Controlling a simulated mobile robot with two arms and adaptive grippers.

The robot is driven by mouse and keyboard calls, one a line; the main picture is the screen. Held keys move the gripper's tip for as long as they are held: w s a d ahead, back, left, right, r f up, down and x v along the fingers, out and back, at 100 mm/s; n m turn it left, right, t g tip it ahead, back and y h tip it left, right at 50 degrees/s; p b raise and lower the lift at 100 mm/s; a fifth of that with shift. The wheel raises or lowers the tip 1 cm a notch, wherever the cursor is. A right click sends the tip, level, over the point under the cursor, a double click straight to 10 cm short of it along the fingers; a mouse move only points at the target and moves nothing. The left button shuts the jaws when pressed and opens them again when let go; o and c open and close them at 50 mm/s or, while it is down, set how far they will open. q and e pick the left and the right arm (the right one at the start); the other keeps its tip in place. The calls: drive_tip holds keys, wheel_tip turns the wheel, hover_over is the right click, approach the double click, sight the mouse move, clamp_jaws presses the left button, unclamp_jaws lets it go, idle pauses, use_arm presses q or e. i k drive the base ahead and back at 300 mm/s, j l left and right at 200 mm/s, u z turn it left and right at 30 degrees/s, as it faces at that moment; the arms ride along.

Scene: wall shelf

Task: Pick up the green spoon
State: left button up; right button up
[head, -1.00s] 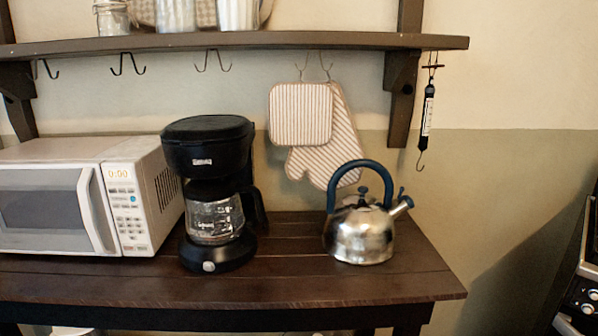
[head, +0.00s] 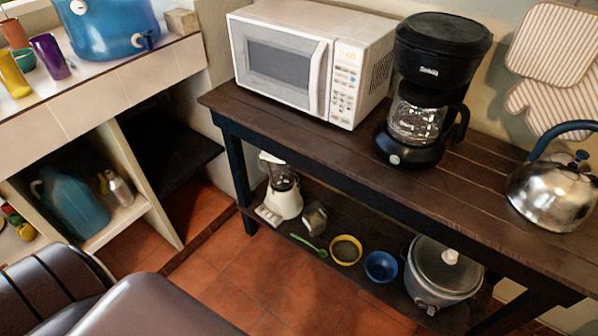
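The green spoon (head: 309,245) lies on the low shelf under the dark wooden table, near the shelf's front edge. It is in front of the white blender and left of a yellow bowl. Neither of my grippers shows in the head view, so I cannot see where they are relative to the spoon.
The low shelf also holds a blender (head: 284,198), a yellow bowl (head: 346,249), a blue bowl (head: 381,266) and a slow cooker (head: 443,270). A microwave (head: 285,62), coffee maker (head: 429,90) and kettle (head: 552,190) stand on the table (head: 330,137). Tiled floor (head: 230,275) lies clear in front.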

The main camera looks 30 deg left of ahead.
sight(308, 244)
drive_tip(key=k+j+u, duration=0.1)
drive_tip(key=u, duration=0.7)
